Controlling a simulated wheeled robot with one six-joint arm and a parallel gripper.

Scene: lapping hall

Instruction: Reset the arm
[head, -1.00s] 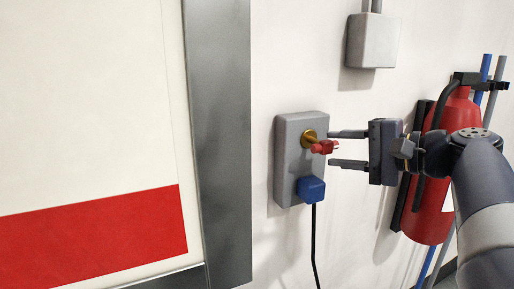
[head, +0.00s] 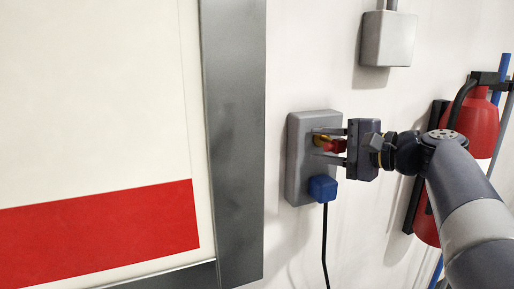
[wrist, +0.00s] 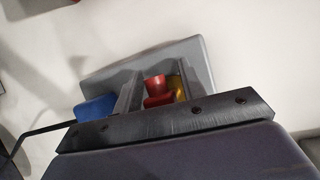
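My gripper (head: 330,146) is at the grey wall box (head: 298,165), with its two fingers apart, one above and one below a small red knob (head: 338,146) on a brass fitting (head: 320,140). In the wrist view the red knob (wrist: 157,90) and part of the brass piece (wrist: 178,87) show between the fingers (wrist: 152,95). A gap seems to remain between knob and fingers. The fingers hide part of the fitting.
A blue plug (head: 322,188) with a black cable hangs low on the grey box. A red fire extinguisher (head: 483,125) is on the wall behind my arm. A grey junction box (head: 388,38) is above. A grey door frame (head: 236,150) stands to the left.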

